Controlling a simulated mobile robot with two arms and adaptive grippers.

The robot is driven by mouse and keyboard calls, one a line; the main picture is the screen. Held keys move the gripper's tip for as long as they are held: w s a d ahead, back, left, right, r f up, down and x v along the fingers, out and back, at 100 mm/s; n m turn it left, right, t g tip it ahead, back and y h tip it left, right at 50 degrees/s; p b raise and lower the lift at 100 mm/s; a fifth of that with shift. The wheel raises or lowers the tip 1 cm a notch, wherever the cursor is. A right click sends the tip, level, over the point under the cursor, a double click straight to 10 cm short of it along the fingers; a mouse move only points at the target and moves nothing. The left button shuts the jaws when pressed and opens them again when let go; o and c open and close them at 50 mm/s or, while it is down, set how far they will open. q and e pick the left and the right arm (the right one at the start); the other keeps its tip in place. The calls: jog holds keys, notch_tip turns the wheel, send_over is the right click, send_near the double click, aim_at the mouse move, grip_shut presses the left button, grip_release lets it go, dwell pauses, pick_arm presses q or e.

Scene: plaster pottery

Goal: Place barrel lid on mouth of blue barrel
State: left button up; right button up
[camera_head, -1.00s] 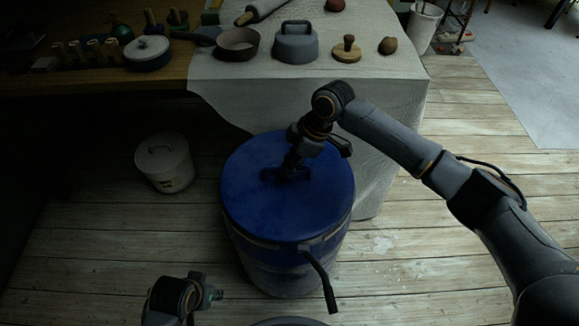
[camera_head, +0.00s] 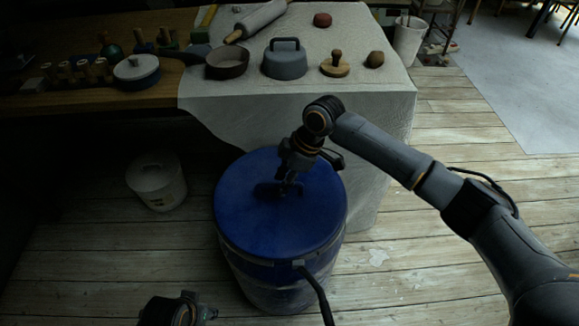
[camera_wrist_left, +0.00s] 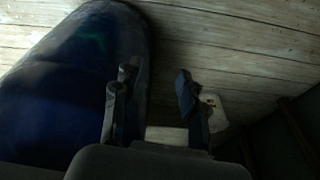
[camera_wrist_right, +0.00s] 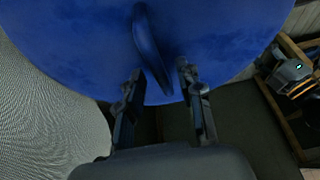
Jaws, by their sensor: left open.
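The blue barrel (camera_head: 270,280) stands upright on the floor, with the round blue lid (camera_head: 245,210) lying over its mouth. The lid looks level on the rim; any small gap is too dark to tell. My right gripper (camera_head: 288,186) is above the middle of the lid. In the right wrist view my right gripper (camera_wrist_right: 160,75) has its fingers apart, with the lid's handle (camera_wrist_right: 149,45) between them. My left gripper (camera_wrist_left: 155,85) is open and empty, beside the dark blue barrel (camera_wrist_left: 70,80) in the left wrist view.
A white bucket (camera_head: 158,185) is left of the barrel. A black lever (camera_head: 318,298) sticks out from the barrel's front. Floor on the right is clear.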

pick_arm(q)
notch_tip(320, 180, down, 8)
jog(key=s+p, duration=0.1)
jog(key=p, duration=0.1)
jog(key=shift+s, duration=0.25)
pick_arm(e)
jog(key=v, duration=1.1)
jog(key=shift+r, duration=0.25)
pick_arm(q)
jog(key=shift+r, duration=0.1)
pick_arm(e)
jog(key=shift+d, duration=0.15)
